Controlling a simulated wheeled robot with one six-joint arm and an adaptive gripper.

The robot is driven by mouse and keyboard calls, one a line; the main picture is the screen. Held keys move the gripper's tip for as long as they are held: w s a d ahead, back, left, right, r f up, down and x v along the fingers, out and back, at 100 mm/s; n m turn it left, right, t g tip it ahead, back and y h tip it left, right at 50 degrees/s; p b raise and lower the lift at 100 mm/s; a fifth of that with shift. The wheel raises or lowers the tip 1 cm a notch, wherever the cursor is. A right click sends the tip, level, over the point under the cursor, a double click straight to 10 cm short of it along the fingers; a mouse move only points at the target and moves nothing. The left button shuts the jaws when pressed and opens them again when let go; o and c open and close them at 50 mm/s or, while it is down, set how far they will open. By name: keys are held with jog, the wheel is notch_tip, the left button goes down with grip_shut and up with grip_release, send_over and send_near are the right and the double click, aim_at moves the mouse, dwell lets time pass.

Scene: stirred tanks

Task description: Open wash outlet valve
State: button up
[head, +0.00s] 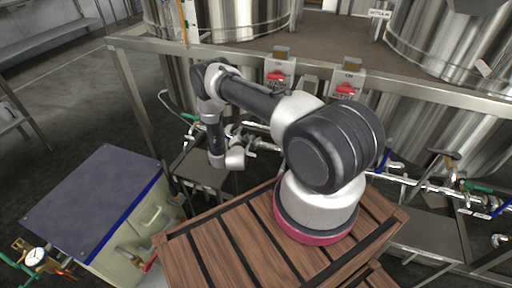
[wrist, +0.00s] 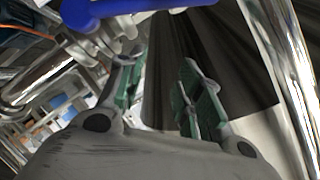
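My gripper (wrist: 162,78) is open and empty in the wrist view, with green pads on its two fingers. A blue valve handle (wrist: 112,10) crosses the top of that view, beyond the fingertips and apart from them. In the head view my gripper (head: 255,142) is small, beside the pipework in front of the tanks. Several valves show along the pipes there, one with a blue handle (head: 393,162) and one with a green handle (head: 478,188). I cannot tell which is the wash outlet valve; no label on them is readable.
Steel tanks (head: 450,45) stand behind a metal frame rail (head: 420,90). Two switch boxes with red knobs (head: 275,76) hang on it. A cabinet with a dark top (head: 95,200) stands at the left. Open floor (head: 60,115) lies behind the cabinet.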

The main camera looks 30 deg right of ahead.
jog(key=s+d+r+m+t, duration=0.2)
jog(key=s+d+m, duration=0.1)
jog(key=s+d, duration=0.1)
jog(key=s+a+r+n, duration=0.1)
jog(key=s+a+n, duration=0.2)
jog(key=s, duration=0.6)
jog(key=shift+s+a+n+g, duration=0.2)
jog(key=shift+s+n+g, duration=0.2)
jog(key=shift+n, duration=0.3)
